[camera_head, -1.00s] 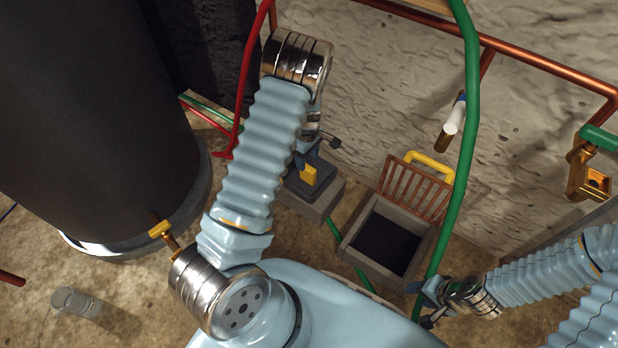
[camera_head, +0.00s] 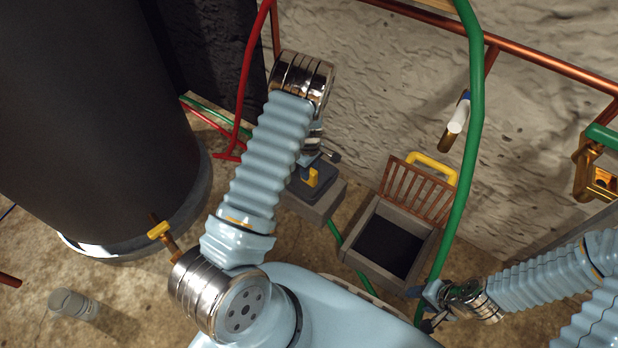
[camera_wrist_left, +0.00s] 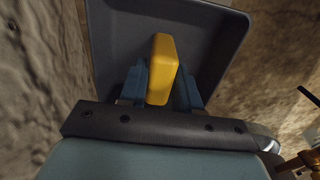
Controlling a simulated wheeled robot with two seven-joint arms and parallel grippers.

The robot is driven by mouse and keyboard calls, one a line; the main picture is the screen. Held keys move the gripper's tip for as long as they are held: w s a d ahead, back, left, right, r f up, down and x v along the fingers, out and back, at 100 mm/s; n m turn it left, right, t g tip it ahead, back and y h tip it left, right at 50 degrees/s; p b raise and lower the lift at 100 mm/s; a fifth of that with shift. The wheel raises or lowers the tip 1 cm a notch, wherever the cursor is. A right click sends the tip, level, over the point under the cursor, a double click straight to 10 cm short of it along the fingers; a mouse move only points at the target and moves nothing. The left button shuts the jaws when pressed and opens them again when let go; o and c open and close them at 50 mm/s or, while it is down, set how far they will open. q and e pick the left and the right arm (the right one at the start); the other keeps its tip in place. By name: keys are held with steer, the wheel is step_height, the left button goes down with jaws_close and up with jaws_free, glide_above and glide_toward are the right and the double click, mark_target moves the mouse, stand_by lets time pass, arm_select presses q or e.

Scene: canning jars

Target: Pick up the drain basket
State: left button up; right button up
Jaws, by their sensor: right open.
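I take the dark grey tray-like piece with a yellow grip to be the drain basket; it fills the upper middle of the left wrist view (camera_wrist_left: 215,45). My right gripper (camera_head: 425,305) is open and empty at the lower right, by the green hose.
A grey open pit (camera_head: 352,248) stands to the right, with a slatted brown rack (camera_head: 418,187) with a yellow handle behind it. A green hose (camera_head: 465,190) runs past it. A large dark tank (camera_head: 95,110) fills the left. A glass jar (camera_head: 72,304) stands on the floor.

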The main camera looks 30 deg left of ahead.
arm_select(q)
jaws_close()
steer(key=shift+r, duration=0.35)
step_height(320, 180, up, 2)
steer(key=shift+r+p, duration=0.1)
steer(key=shift+p, duration=0.25)
steer(key=s+d+r+p, duration=0.2)
steer(key=s+r+p, duration=0.1)
steer(key=s+r, duration=0.9)
steer(key=w+d+r+m+p, duration=0.4)
steer(key=d+r+m, duration=0.6)
steer(key=m, duration=0.6)
steer(key=shift+w+r+p, duration=0.15)
steer(key=shift+r+p, duration=0.45)
